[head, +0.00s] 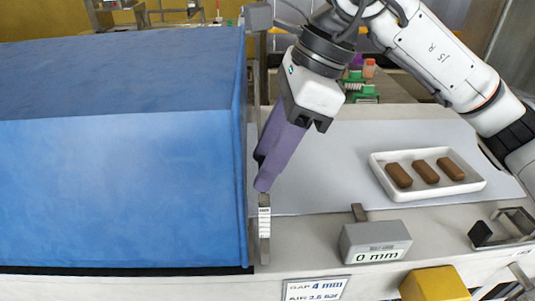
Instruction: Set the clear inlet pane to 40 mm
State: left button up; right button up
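My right gripper (262,172) has long purple fingers and reaches down from the top beside the blue hood's right edge. Its tips are just above a small upright scale strip (264,222) on a metal post. One finger largely covers the other, so I cannot tell whether they are open or shut, or touching anything. The clear inlet pane cannot be made out for certain; the narrow upright frame at the hood's mouth is partly hidden by the gripper. A grey readout box (375,243) shows "0 mm". My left gripper is not in view.
A large blue hood (120,190) fills the left. A white tray (470,187) with three brown bars stands on the pale belt (335,150) at the right.

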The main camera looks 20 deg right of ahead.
grip_shut()
jog(key=shift+r+p, duration=0.5)
jog(key=shift+r, duration=0.8)
jog(key=shift+w, duration=0.1)
jog(key=shift+o, duration=1.1)
grip_release()
jog(key=shift+o, duration=1.4)
jog(key=v, duration=1)
jog(key=shift+d, duration=0.15)
